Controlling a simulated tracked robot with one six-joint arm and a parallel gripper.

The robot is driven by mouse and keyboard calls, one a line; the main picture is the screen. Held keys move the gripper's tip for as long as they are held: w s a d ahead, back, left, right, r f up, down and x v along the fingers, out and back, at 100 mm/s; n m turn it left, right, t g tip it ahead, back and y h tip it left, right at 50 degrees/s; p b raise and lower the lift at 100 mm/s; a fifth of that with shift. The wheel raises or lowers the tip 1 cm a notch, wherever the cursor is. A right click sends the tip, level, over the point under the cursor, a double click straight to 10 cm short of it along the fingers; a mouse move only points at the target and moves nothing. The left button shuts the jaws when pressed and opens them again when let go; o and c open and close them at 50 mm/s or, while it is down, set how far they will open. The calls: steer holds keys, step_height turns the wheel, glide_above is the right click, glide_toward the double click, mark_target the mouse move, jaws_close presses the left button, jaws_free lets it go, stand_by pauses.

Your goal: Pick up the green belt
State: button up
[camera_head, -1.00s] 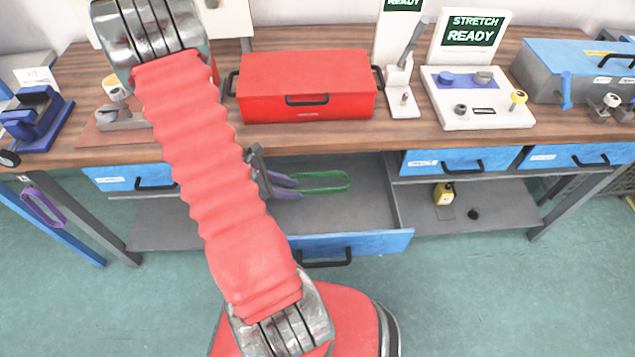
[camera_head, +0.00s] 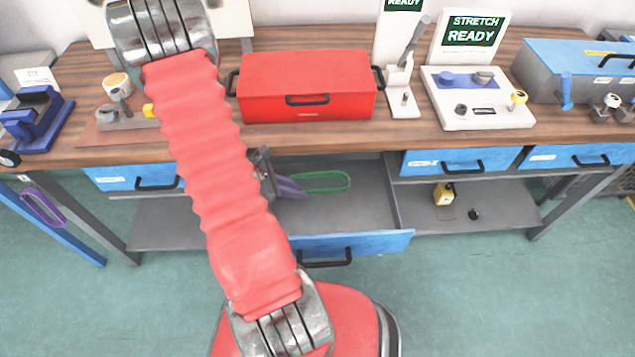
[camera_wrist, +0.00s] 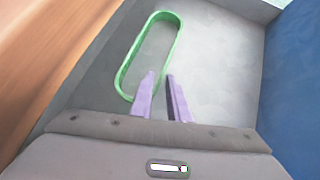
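The green belt (camera_head: 325,174) is a long closed loop lying in the open grey drawer under the workbench. In the wrist view the belt (camera_wrist: 133,52) stretches away from my gripper, its near end to the left of the fingers. In the head view the gripper (camera_head: 301,190) is inside the drawer at the belt's left end. Whether it touches the belt is unclear.
A purple loop (camera_head: 42,207) hangs at the far left.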

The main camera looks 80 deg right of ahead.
jaws_close()
steer(key=shift+r, duration=0.15)
steer(key=shift+r, duration=0.9)
step_height(320, 180, up, 5)
steer(key=w+a, duration=0.4)
steer(key=w, duration=0.4)
steer(key=w+a, duration=0.4)
steer(key=w, duration=0.3)
steer(key=shift+w+a, duration=0.35)
steer(key=shift+w, duration=0.05)
steer(key=shift+s, duration=0.1)
stand_by(1.1)
